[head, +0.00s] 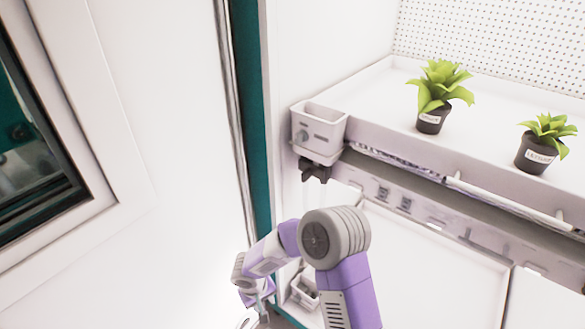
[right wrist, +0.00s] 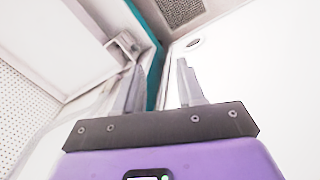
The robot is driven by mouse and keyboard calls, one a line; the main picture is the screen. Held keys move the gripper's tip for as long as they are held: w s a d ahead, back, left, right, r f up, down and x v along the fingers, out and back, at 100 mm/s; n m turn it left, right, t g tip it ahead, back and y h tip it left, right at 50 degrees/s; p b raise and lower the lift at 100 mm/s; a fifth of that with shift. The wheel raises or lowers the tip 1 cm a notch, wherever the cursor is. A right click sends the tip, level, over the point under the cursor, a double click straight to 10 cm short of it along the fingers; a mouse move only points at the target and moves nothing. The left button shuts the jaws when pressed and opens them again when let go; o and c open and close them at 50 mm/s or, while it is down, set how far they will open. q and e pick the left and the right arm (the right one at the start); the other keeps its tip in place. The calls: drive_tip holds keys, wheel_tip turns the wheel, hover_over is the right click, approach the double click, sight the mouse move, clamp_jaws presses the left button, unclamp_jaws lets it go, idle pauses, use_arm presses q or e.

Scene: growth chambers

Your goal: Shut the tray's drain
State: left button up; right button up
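The white tray (head: 372,103) is a wide shelf-like tray inside the growth chamber at the right of the head view. A white box (head: 318,136) hangs at its near left corner. A dark fitting (head: 317,170), which looks like the drain's valve, sits below this box. I cannot tell whether it is open or shut. My right gripper (head: 260,310) is low in the head view, well below the fitting and clear of it. In the right wrist view its two fingers (right wrist: 160,75) stand apart with nothing between them. My left gripper is out of view.
Two potted plants (head: 432,119) (head: 537,152) stand on the tray. A small white bin (head: 304,290) is low beside my right arm. The open white door (head: 160,110) with a dark window stands at the left, close to the arm.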

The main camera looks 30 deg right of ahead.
drive_tip(key=w+d+r+m+t+h, duration=0.35)
drive_tip(key=w+d+r+h, duration=0.2)
drive_tip(key=w+r, duration=0.6)
drive_tip(key=m+t+h+b, duration=0.2)
drive_tip(key=m+t+h, duration=0.1)
drive_tip(key=m+h, duration=0.65)
approach(297, 137)
drive_tip(key=d, duration=0.2)
drive_tip(key=shift+m, duration=0.3)
drive_tip(key=x, duration=0.6)
drive_tip(key=shift+w, duration=0.45)
drive_tip(key=shift+w+d, duration=0.25)
drive_tip(key=shift+d, duration=0.3)
drive_tip(key=c, duration=0.7)
